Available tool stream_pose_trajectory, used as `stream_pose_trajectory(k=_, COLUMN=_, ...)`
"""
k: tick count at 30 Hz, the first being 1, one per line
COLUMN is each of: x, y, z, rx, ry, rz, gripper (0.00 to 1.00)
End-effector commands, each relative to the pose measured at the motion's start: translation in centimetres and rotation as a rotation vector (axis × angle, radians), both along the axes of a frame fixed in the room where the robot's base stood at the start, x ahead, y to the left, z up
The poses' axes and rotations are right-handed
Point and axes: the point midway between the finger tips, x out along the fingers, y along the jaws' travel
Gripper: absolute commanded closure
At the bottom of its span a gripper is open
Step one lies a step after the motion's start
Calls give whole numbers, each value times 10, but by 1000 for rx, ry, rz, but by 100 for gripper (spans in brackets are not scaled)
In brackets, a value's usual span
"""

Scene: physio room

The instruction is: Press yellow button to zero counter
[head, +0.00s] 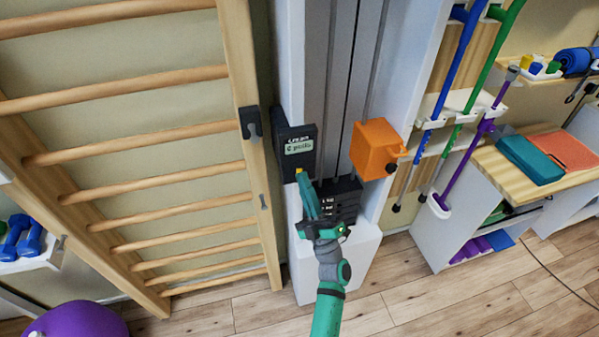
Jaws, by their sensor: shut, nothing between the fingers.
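The counter (297,140) is a dark box with a pale green display on the white post, right of the wooden wall bars. The display's text is too small to read surely. The yellow button (299,171) shows as a small yellow patch at the counter's lower edge. My gripper (301,178) is teal and shut, with nothing held. Its fingertips point up at the yellow button and partly cover it. I cannot tell whether they touch it.
An orange block (372,150) with a knob sits on the rails to the right. Dark stacked weights (341,199) stand just right of my gripper. Wooden wall bars (243,100) are close on the left. Sticks and a shelf unit (440,250) stand further right.

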Motion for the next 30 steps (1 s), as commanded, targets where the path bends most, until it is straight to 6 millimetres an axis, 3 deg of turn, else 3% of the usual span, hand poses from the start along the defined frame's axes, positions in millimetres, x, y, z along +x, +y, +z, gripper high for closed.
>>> stream_pose_trajectory(k=18, x=3, y=3, z=0, rx=0, ry=1, rz=2, gripper=100)
stream_pose_trajectory(k=30, x=-13, y=-4, z=0, rx=0, ry=1, rz=-1, gripper=100)
